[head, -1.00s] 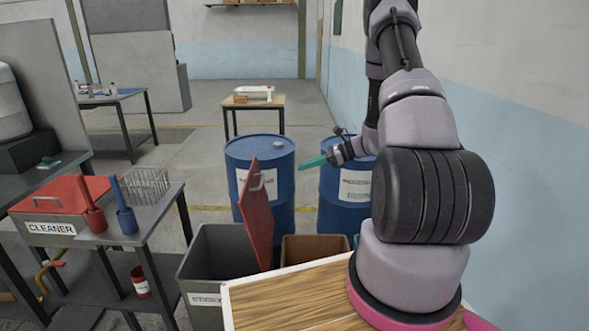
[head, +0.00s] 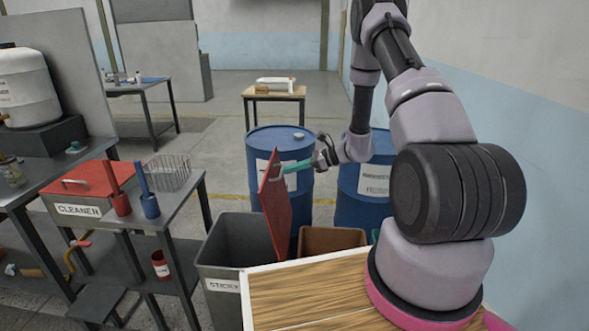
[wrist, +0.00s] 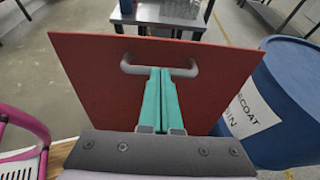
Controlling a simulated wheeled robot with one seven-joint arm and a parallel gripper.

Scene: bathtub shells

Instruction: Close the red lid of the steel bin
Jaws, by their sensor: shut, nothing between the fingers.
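The grey steel bin (head: 222,262), labelled STICKY, stands open on the floor beside the wood-topped surface. Its red lid (head: 279,210) stands nearly upright at the bin's right side. In the wrist view the lid (wrist: 95,75) fills the middle, with a pale handle (wrist: 135,68) across it. My gripper (head: 288,170) has teal fingers pressed together and sits at the lid's right face near its top. In the wrist view my gripper's tips (wrist: 160,73) overlap the handle's middle; whether they touch it or the lid I cannot tell.
Two blue drums (head: 280,143) stand behind the lid. A brown bin (head: 330,240) is right of the steel bin. The wood-topped surface (head: 310,290) is in front. A bench at left holds a CLEANER box (head: 80,208) with a shut red lid, cups and a wire basket (head: 168,172).

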